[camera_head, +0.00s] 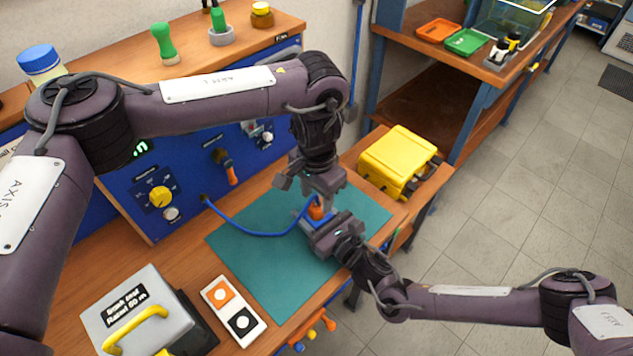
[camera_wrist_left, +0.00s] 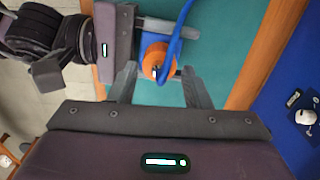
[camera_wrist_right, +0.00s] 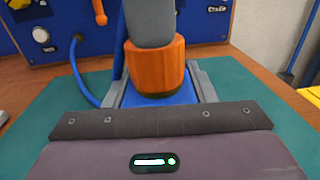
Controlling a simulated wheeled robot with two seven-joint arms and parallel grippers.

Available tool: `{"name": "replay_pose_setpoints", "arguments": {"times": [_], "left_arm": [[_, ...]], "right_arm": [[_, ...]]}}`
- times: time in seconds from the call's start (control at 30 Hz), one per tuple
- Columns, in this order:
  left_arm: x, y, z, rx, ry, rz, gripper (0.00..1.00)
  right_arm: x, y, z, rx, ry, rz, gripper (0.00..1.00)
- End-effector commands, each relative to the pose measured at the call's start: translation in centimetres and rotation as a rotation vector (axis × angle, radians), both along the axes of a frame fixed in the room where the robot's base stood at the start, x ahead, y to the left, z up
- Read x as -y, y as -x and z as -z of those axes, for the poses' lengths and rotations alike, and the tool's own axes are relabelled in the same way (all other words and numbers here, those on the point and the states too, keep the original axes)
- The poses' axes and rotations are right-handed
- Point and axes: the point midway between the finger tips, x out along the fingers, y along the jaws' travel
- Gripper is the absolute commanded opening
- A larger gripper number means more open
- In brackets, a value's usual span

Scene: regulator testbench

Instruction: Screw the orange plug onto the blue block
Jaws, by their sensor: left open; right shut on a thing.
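The orange plug (camera_head: 316,212), with a blue cable on it, sits upright at the top of the blue block (camera_wrist_right: 150,103). It also shows in the right wrist view (camera_wrist_right: 155,68) and the left wrist view (camera_wrist_left: 157,58). Whether its thread is engaged cannot be seen. My right gripper (camera_wrist_right: 152,88) is shut on the blue block, with a finger on each side. My left gripper (camera_wrist_left: 160,84) is open above the plug, pointing down. Its fingers stand on either side of the plug with gaps visible. In the head view, the left gripper (camera_head: 322,197) partly hides the plug and block.
The blue cable (camera_head: 255,233) runs from the blue panel (camera_head: 140,195) across the green mat (camera_head: 270,270). A yellow case (camera_head: 397,160) stands to the right. A grey box (camera_head: 130,310) and a white two-button pad (camera_head: 233,310) lie at the front left. Free mat surrounds the grippers.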

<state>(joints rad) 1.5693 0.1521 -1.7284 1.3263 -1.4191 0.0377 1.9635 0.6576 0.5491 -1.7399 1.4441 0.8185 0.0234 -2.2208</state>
Motion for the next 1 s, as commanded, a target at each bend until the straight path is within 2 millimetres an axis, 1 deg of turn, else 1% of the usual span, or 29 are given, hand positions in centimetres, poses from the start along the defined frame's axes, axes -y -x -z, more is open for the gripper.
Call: {"name": "replay_pose_setpoints", "arguments": {"times": [0.03,0.1,0.23,0.4,0.6,0.67,0.87,0.9,1.0], "left_arm": [[0.0,0.1,0.9,-0.002,-0.002,0.000,0.44],[0.0,0.1,1.7,-0.001,-0.001,0.001,0.44],[0.0,0.0,2.9,0.000,-0.001,0.001,0.44],[0.0,0.0,3.4,0.000,0.000,0.001,0.44],[0.0,0.0,3.4,0.000,0.000,0.001,0.44],[0.0,0.0,3.4,0.000,0.000,0.001,0.37],[0.0,0.0,3.4,0.001,-0.001,0.000,0.11],[0.0,0.0,3.4,0.001,-0.001,0.000,0.08],[-0.1,0.0,3.4,0.001,-0.001,0.023,0.08]], "right_arm": [[0.0,-0.1,0.0,0.001,0.001,0.001,0.00],[0.0,-0.1,0.0,0.001,0.001,0.001,0.00],[0.0,-0.1,0.0,0.001,0.001,0.001,0.00],[0.0,-0.1,0.0,0.001,0.001,0.001,0.00],[0.0,-0.1,0.0,0.001,0.001,0.001,0.00],[0.0,0.0,0.0,0.001,0.001,0.001,0.00],[0.0,0.0,0.0,0.000,0.000,0.001,0.00],[0.0,0.0,0.0,0.000,0.000,0.001,0.00],[0.0,0.0,0.0,0.000,0.000,0.001,0.00]]}}
